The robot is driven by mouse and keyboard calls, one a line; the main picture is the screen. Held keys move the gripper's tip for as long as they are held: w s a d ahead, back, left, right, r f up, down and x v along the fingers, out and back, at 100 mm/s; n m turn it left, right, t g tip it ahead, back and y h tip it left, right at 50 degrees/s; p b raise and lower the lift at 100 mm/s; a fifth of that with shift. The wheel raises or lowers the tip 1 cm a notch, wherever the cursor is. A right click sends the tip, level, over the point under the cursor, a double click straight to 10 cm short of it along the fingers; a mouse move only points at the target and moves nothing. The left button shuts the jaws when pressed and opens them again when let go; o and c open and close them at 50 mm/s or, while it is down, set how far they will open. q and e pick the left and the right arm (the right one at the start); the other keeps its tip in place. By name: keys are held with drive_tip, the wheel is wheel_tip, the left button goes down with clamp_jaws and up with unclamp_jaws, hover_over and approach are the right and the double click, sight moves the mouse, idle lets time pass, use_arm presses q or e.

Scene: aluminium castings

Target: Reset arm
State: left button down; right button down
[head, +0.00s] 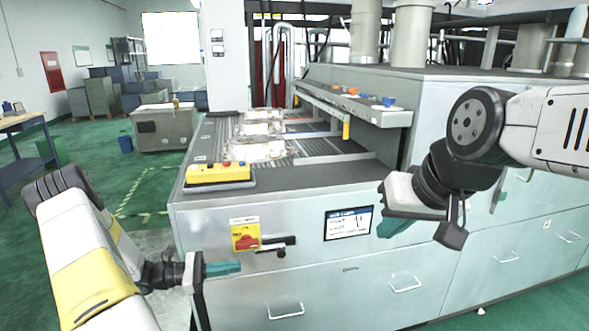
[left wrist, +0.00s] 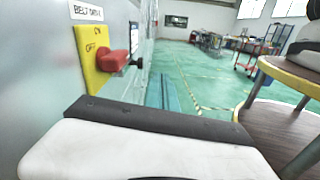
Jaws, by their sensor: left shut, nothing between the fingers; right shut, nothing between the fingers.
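My left gripper (head: 222,268) is shut and empty in front of the grey machine's front panel, below and left of a yellow switch plate (head: 239,229) with a red handle (head: 246,242). The plate also shows close by in the left wrist view (left wrist: 88,48), marked ON and OFF, with the red handle (left wrist: 114,63) standing out from it. The gripper is apart from the switch. My right gripper (head: 391,226) is shut and empty, with teal fingers in front of the machine, right of a small screen (head: 348,223).
The machine (head: 310,290) fills the middle and right. A yellow control box (head: 219,174) sits on its front corner. Castings (head: 259,151) lie on its belt. A blue table (head: 20,122) stands far left. Green floor (left wrist: 190,65) lies open beside the machine.

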use_arm(q)
drive_tip(key=s+d+r+m+g+y, duration=0.35)
drive_tip(key=r+m+y, duration=0.2)
drive_tip(key=r, duration=0.25)
drive_tip(key=s+d+r+m+g+y, duration=0.2)
drive_tip(key=s+d+r+m+y, duration=0.3)
drive_tip(key=r, duration=0.4)
drive_tip(key=s+a+r+m+t+y, duration=0.2)
drive_tip(key=s+r+m+t+y, duration=0.2)
drive_tip(key=s+r+m+t, duration=0.3)
drive_tip(key=s+r+m, duration=0.2)
drive_tip(key=s+r, duration=0.2)
drive_tip(key=r, duration=0.1)
drive_tip(key=shift+s+y, duration=0.2)
drive_tip(key=shift+y, duration=0.15)
drive_tip(key=c, duration=2.2)
unclamp_jaws()
